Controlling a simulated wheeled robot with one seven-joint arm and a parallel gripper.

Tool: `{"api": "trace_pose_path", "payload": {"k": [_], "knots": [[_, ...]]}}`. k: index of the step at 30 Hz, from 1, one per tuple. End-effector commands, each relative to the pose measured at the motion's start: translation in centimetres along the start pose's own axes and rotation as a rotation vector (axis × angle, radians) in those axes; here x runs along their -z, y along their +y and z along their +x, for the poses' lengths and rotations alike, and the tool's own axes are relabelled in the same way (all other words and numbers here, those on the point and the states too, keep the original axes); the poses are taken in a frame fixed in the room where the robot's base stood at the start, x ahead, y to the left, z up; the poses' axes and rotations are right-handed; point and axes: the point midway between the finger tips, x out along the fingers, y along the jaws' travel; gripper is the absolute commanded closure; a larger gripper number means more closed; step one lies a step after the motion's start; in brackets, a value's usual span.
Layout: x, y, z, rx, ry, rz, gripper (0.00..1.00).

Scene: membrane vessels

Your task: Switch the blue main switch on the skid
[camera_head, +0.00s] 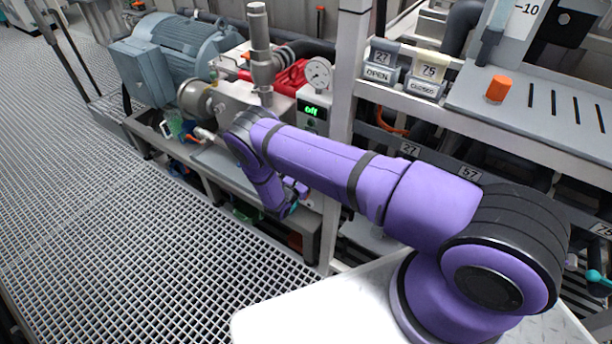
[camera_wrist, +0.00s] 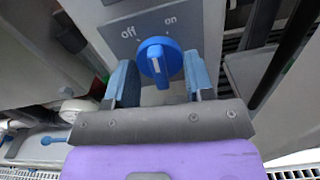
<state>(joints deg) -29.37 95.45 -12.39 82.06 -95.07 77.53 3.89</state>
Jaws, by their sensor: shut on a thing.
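The blue main switch (camera_wrist: 161,48) is a round knob with a white mark on a grey panel. The panel shows "off" to the knob's upper left and "on" to its upper right. I cannot clearly tell which label the mark points to. In the head view, a small display (camera_head: 311,110) on the skid's panel reads "off" in green. There the knob is hidden, and my arm covers most of the gripper area.
A blue-grey motor (camera_head: 180,50) and pump stand on the skid at upper left. A pressure gauge (camera_head: 318,72) sits above the display. The grating floor (camera_head: 110,230) at left is clear.

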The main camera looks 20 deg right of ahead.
Motion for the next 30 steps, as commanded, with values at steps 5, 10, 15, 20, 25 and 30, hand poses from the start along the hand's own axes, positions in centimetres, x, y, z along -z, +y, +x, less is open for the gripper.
{"api": "trace_pose_path", "payload": {"k": [5,10,15,20,25,30], "knots": [[-0.01,0.04,-0.10,-0.003,-0.001,-0.167,0.75],[-0.03,0.00,-0.07,-0.002,-0.001,-0.318,0.75],[-0.01,-0.04,-0.07,-0.002,-0.001,-0.444,0.75],[0.01,-0.10,-0.06,-0.001,0.001,-0.533,0.75],[-0.03,-0.07,-0.06,-0.001,0.000,-0.593,0.75],[-0.03,-0.07,-0.07,-0.001,0.000,-0.622,0.75]]}}
